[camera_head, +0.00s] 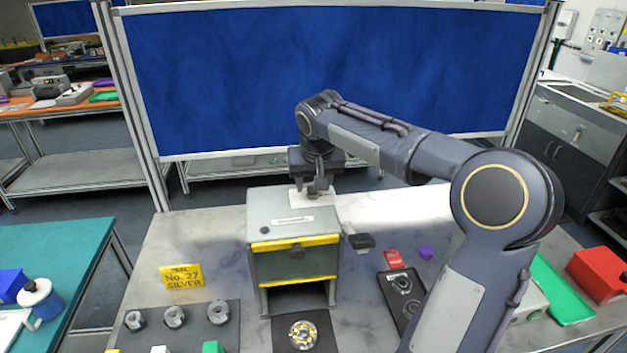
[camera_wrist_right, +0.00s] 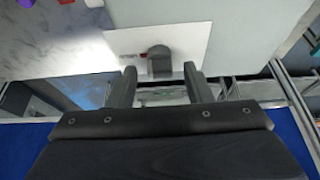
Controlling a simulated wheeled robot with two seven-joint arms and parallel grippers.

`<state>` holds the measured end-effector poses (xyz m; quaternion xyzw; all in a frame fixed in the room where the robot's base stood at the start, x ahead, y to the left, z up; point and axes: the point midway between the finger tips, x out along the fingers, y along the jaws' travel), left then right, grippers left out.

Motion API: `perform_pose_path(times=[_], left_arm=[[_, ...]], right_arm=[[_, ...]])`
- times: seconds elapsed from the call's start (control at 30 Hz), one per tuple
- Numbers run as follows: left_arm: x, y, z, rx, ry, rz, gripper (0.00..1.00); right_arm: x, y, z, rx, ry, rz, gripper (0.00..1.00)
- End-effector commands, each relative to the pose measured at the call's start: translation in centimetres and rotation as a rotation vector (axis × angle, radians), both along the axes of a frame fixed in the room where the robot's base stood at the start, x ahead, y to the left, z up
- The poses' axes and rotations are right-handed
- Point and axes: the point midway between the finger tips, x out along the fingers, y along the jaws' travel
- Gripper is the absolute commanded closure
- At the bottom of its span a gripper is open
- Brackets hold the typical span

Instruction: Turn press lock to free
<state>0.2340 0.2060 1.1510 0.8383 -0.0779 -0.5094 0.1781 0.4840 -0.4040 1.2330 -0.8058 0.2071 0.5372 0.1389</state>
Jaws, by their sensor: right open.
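The press (camera_head: 292,213) is a grey box with yellow strips on its front, standing mid-table; a dark side handle (camera_head: 360,241) sticks out on its right. My right gripper (camera_head: 318,190) is above the press's back right corner, pointing down. In the right wrist view, a dark grey knob (camera_wrist_right: 159,62) stands on a white plate (camera_wrist_right: 185,42), with a small red mark left of it. I take this knob for the lock. My right gripper (camera_wrist_right: 159,88) is open, its fingers on either side of the knob's line, with no clear contact. My left gripper is out of view.
A yellow sign (camera_head: 181,278) and a dark tray (camera_head: 192,325) with metal parts lie left of the press. A round part (camera_head: 302,334) lies in front. A red card (camera_head: 393,259) and a purple piece (camera_head: 426,252) lie right. A blue partition (camera_head: 300,75) stands behind.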

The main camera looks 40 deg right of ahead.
Motion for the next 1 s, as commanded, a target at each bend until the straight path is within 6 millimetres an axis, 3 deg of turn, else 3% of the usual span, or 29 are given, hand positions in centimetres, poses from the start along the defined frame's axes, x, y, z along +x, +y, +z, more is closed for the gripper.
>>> perform_pose_path(times=[0.13,0.47,0.77,1.0], left_arm=[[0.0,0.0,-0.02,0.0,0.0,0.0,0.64],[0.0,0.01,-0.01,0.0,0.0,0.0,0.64],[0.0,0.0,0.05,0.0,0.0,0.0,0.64],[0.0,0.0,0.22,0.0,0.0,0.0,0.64]], right_arm=[[0.0,0.0,-0.01,0.0,0.0,0.0,0.54],[-0.01,-0.01,0.02,0.0,0.0,0.0,0.97],[-0.03,-0.06,0.08,-0.002,0.0,0.032,0.98],[-0.06,-0.13,0.08,-0.001,0.0,0.159,0.98]])
